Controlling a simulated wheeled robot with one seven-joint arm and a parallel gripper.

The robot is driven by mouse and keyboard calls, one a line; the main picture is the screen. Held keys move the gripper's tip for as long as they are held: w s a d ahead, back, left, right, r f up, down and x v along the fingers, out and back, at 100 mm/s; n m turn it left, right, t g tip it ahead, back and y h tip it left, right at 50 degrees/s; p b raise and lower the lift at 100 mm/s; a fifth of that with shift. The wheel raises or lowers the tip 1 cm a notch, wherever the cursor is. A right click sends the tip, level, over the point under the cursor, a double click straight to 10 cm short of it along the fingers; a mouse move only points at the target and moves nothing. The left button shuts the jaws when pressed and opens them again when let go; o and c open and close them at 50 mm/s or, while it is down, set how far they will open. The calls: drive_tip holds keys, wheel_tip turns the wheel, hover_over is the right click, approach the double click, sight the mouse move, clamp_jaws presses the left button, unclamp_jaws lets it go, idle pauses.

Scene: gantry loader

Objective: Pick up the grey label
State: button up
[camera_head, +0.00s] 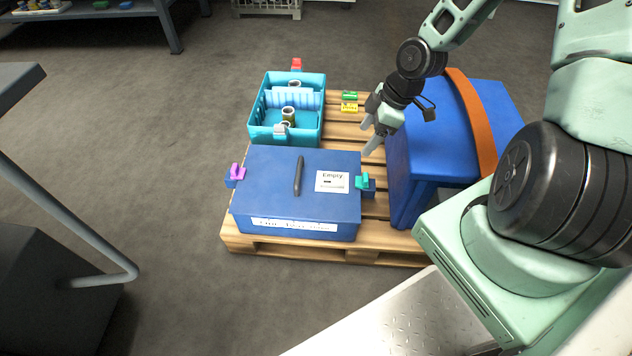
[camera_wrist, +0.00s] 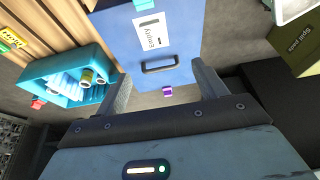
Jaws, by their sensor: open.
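A pale grey-white label (camera_head: 332,181) printed "Empty" lies flat on the right part of the closed blue box lid (camera_head: 270,185). It also shows in the wrist view, where the label (camera_wrist: 151,31) is near the top, beyond the dark lid handle (camera_wrist: 159,64). My gripper (camera_head: 370,134) is open and empty, above and behind the right rear of the blue box. In the wrist view its two fingers (camera_wrist: 162,80) stand apart, with no label between them.
The wooden pallet (camera_head: 240,233) carries a teal crate (camera_head: 258,108) with several cylindrical parts, plus green (camera_head: 349,95) and yellow (camera_head: 349,107) labels. A larger blue case (camera_head: 440,140) with an orange strap stands right. Purple (camera_head: 237,171) and teal (camera_head: 362,181) clips flank the lid.

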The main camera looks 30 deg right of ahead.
wheel_tip(320, 180, down, 2)
drive_tip(key=w, duration=0.1)
drive_tip(key=b, duration=0.8)
hover_over(333, 178)
drive_tip(key=s+d, duration=0.2)
drive_tip(key=f, duration=1.1)
drive_tip(key=shift+w+d+f, duration=0.15)
drive_tip(key=shift+w, duration=0.1)
drive_tip(key=b+x, duration=0.4)
drive_tip(key=x, duration=0.1)
drive_tip(key=c, duration=1.1)
